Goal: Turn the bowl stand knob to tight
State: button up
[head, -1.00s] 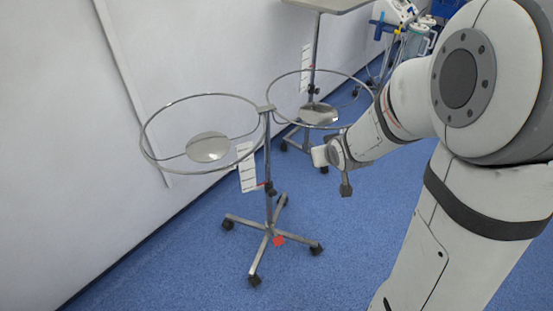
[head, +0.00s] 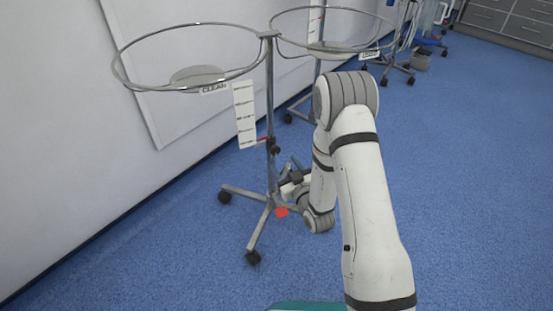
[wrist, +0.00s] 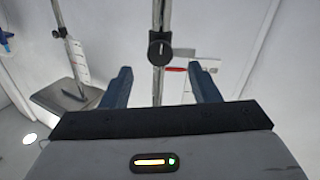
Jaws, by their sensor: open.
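The bowl stand (head: 271,92) is a steel pole on a wheeled base, with two wire rings at its top. Its black knob (head: 274,147) is on the pole above the base. In the wrist view the knob (wrist: 160,49) is round with a pale line, close to upright, on its face. My gripper (wrist: 162,78) is open, with one dark finger on each side of the pole line in that view. The knob appears ahead of the fingers, not visibly touched. In the head view my wrist is low, just right of the pole, and the fingers are partly hidden.
A white scale card (head: 246,114) with a red pointer (head: 263,139) is beside the pole. A red tag (head: 281,211) is at the base. The wall is close behind at left. Another stand is behind. Blue floor (head: 460,170) is clear at right.

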aim_at(276, 152)
jog(key=b+x, duration=0.1)
jog(key=x, duration=0.5)
jog(key=shift+w+a+b, duration=0.1)
jog(key=shift+w+b, duration=0.1)
jog(key=shift+b, duration=0.15)
jog(key=c, duration=0.9)
jog(key=shift+a, duration=0.25)
jog(key=shift+c, duration=0.3)
jog(key=shift+d, duration=0.25)
